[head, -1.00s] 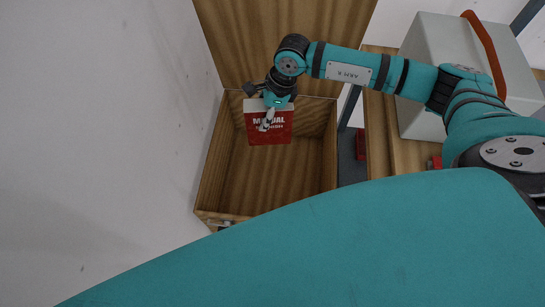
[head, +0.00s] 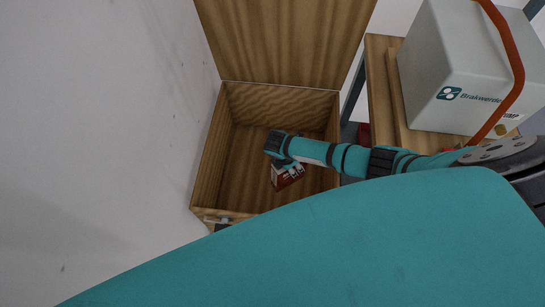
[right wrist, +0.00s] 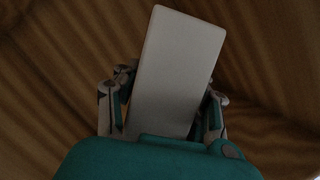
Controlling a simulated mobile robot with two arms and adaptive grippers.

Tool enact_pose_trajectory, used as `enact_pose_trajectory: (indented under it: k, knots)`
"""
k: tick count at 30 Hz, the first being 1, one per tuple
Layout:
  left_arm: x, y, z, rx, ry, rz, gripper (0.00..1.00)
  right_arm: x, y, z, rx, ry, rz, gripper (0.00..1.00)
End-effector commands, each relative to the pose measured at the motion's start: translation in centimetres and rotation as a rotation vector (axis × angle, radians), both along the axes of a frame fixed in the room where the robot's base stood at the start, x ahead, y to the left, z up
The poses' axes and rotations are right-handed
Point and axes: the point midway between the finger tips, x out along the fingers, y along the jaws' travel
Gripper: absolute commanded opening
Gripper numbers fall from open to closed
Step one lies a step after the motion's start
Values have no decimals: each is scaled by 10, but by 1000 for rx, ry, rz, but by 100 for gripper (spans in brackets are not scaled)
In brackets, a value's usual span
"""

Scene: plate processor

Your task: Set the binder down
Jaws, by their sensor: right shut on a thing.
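The red and white binder (head: 288,178) is inside the open wooden box (head: 208,170), tilted, partly hidden by my right wrist. My right gripper (head: 287,162) is down in the box and shut on the binder. In the right wrist view the binder (right wrist: 175,75) shows a pale narrow face between the two fingers of my right gripper (right wrist: 163,105), with wood grain behind it. I cannot tell whether the binder touches the box floor. My left gripper is not in view.
The box's lid (head: 285,40) stands open at the back. A white wall (head: 100,120) is close on the left. A grey case (head: 465,75) with an orange strap stands on a wooden shelf (head: 380,90) at the right. The box floor around the binder looks clear.

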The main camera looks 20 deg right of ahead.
Motion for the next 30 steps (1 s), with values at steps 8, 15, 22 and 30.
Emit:
enact_pose_trajectory:
  k: [8, 15, 22, 30]
  knots:
    - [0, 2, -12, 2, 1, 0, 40, -30, -11, -48, 2, -3, -290, 0]
    - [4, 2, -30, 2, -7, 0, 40, -30, -11, -89, 2, -5, -293, 0]
    - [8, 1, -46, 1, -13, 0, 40, -30, -11, -117, 1, -4, -292, 0]
    - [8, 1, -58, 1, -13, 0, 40, -29, -12, -135, 1, -6, -290, 0]
